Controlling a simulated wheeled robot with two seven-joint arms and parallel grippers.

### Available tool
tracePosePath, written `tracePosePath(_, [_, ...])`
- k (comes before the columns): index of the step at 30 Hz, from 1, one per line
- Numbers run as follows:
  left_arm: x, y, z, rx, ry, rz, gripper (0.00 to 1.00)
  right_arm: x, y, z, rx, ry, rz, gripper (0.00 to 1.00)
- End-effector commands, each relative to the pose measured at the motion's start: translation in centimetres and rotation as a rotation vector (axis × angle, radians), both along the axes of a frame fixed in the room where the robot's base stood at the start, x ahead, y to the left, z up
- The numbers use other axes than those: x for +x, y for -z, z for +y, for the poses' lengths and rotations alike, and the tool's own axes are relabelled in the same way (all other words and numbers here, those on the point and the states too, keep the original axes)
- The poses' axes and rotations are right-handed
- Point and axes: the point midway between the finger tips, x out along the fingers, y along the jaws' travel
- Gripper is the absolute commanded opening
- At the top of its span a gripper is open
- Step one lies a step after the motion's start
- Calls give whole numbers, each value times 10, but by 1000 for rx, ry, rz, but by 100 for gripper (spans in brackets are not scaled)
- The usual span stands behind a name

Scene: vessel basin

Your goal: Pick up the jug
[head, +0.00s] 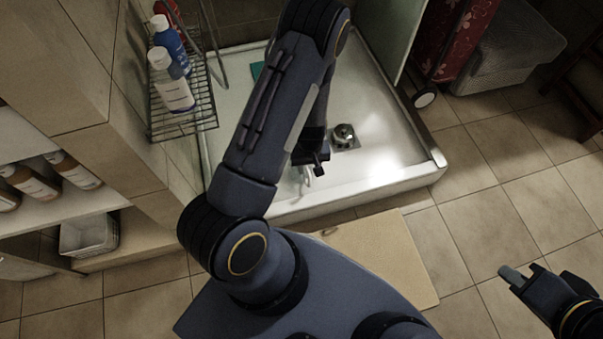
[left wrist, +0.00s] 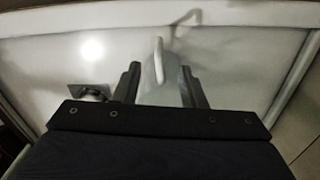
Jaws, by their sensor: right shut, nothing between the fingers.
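The jug (left wrist: 161,80) is a pale grey vessel with an upright handle, seen in the left wrist view on or just above the white basin floor. My left gripper (left wrist: 160,86) has its two dark fingers spread, one on each side of the jug. I cannot tell whether either finger touches it. In the head view my left gripper (head: 318,164) is low over the basin, and my arm hides most of the jug. My right gripper (head: 510,276) is shut and empty over the tiled floor at the lower right.
The white shower basin (head: 410,178) has a raised rim and a metal drain (head: 345,137). A wire rack (head: 183,122) with bottles stands at its left. A beige mat (head: 385,250) lies in front. A grey pouf (head: 505,55) is at the top right.

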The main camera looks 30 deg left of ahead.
Motion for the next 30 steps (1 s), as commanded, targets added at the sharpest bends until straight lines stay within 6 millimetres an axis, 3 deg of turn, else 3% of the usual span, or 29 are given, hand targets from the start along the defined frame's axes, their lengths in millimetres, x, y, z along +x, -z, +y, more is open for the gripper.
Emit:
tracePosePath(20, [0, 85, -2, 9, 0, 8, 37, 0, 44, 0, 0, 0, 0, 0])
tracePosePath(27, [0, 85, -2, 9, 1, 6, 37, 0, 43, 0, 0, 0, 0, 0])
tracePosePath(30, [1, 85, -2, 9, 1, 7, 27, 0, 43, 0, 0, 0, -1, 0])
